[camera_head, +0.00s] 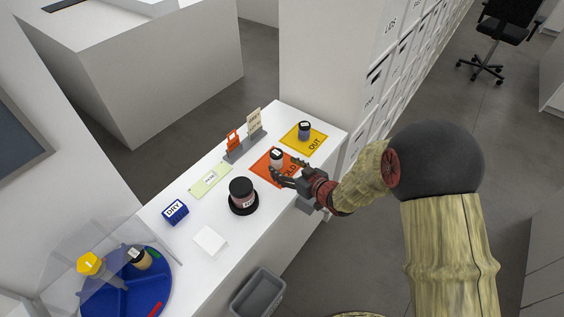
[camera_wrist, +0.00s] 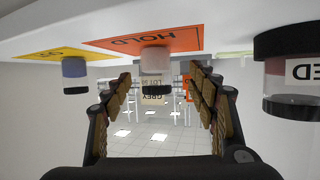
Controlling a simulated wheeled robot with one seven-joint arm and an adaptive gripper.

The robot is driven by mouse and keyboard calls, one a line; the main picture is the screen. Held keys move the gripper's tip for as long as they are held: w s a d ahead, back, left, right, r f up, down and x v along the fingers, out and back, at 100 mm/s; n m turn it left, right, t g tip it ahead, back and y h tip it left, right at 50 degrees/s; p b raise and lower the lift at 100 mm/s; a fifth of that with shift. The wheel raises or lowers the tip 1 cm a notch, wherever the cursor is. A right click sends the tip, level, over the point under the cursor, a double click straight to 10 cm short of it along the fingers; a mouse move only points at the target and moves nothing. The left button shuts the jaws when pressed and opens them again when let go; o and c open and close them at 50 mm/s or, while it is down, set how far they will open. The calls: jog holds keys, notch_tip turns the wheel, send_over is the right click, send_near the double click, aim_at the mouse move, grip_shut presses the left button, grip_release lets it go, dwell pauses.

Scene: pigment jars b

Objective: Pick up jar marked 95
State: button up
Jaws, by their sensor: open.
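No jar label shows a readable 95. A pale jar with a dark lid (camera_head: 277,157) stands upright on the orange HOLD mat (camera_head: 262,167). It also shows in the upside-down wrist view (camera_wrist: 155,62), between the finger lines and beyond the tips. My gripper (camera_head: 277,177) is open and empty, low beside this jar on its near side.
A grey holder (camera_head: 246,147) with an orange tag and a card reading LOT and GREY stands behind. A blue DRY box (camera_head: 175,212), a white block (camera_head: 210,240) and a blue round tray (camera_head: 140,295) under a clear cover lie leftward. A grey bin (camera_head: 258,293) is below.

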aim_at(280, 163)
jog(key=b+x, duration=0.1)
jog(key=x, duration=0.2)
jog(key=b+x, duration=0.1)
jog(key=x, duration=0.2)
jog(key=shift+w+d+f, duration=0.1)
jog(key=shift+w+f, duration=0.15)
jog(key=shift+w, duration=0.25)
jog(key=shift+c, duration=0.7)
jog(key=c, duration=1.1)
jog(key=shift+c, duration=0.3)
